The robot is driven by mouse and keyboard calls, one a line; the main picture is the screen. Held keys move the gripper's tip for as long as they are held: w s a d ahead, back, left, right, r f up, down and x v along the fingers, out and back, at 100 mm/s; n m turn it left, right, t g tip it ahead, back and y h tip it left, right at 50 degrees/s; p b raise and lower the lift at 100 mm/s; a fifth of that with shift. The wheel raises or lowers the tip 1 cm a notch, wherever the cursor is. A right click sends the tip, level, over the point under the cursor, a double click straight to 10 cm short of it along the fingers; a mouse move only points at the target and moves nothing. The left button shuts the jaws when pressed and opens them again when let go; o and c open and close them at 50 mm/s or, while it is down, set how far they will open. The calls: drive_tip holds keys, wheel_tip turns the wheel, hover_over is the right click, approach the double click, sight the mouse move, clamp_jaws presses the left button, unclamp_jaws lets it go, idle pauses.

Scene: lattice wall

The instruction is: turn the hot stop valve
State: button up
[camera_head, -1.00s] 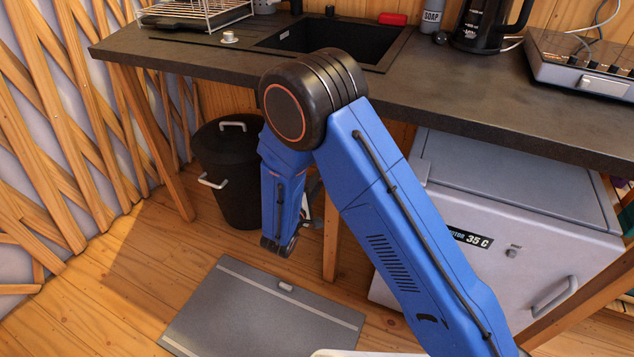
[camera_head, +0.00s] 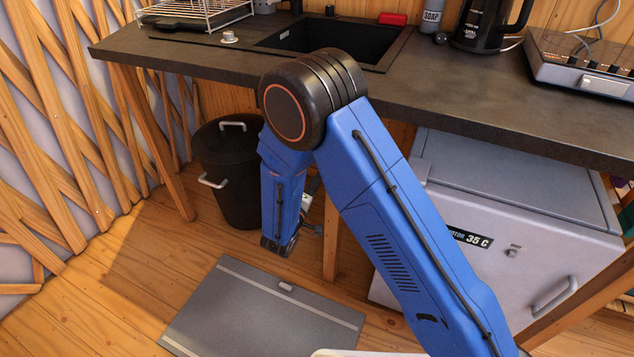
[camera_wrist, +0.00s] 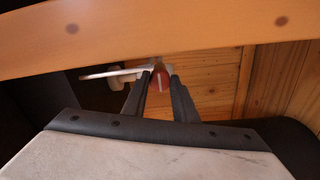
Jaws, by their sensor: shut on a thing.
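In the wrist view my gripper (camera_wrist: 160,80) has its two dark fingers reaching forward under a wooden beam. A small red valve handle (camera_wrist: 159,82) with a pale stripe sits between the fingertips, and the fingers are shut on it. A pale pipe or rod (camera_wrist: 112,72) runs to the left of the fingertips. In the head view my arm reaches down below the counter. My gripper and the valve are mostly hidden there behind the arm.
A wooden beam (camera_wrist: 130,35) crosses close above my fingers. In the head view a black bin (camera_head: 228,165) stands left of the arm, a grey fridge box (camera_head: 510,235) on the right, and a grey floor panel (camera_head: 255,310) below. The counter (camera_head: 450,100) overhangs.

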drive_tip(key=o, duration=1)
drive_tip(key=shift+o, duration=0.2)
drive_tip(key=v, duration=1.7)
drive_tip(key=shift+s, duration=0.25)
drive_tip(key=shift+a, duration=0.1)
